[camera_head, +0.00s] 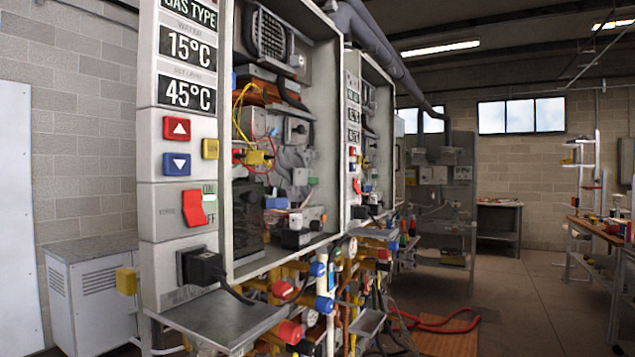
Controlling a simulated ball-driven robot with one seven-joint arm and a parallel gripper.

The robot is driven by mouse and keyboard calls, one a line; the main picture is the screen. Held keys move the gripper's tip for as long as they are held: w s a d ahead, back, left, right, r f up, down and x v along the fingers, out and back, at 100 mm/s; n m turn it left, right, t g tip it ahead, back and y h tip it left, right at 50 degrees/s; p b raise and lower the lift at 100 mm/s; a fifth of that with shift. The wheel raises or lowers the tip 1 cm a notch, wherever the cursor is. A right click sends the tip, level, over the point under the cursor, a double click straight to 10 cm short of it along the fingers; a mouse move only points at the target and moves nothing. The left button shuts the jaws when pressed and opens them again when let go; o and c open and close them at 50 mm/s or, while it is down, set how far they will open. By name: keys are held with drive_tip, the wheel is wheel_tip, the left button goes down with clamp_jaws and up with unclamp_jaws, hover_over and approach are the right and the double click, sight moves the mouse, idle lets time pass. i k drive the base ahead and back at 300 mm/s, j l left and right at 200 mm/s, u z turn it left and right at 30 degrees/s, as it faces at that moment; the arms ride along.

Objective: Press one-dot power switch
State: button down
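A red rocker power switch (195,208) sits low on the front panel of the near heater (178,130), left of the middle. A greenish ON label (209,187) is above its right side and an OFF label is below. A second, smaller red switch (357,186) is on the panel of the heater (354,130) behind it. I cannot make out dot marks on either heater, so I cannot tell which switch is the one-dot one. My gripper is not in view.
The near panel also has a red up button (177,128), a blue down button (177,164) and a black plug with cord (203,267). A metal shelf (218,315) juts out below. Pipes and valves crowd underneath. Open floor (550,290) lies at right, before a workbench (598,231).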

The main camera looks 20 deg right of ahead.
sight(192, 208)
drive_tip(key=i+l+z, duration=0.1)
drive_tip(key=i+z, duration=0.15)
drive_tip(key=i, duration=0.45)
drive_tip(key=i+z, duration=0.25)
drive_tip(key=i, duration=0.45)
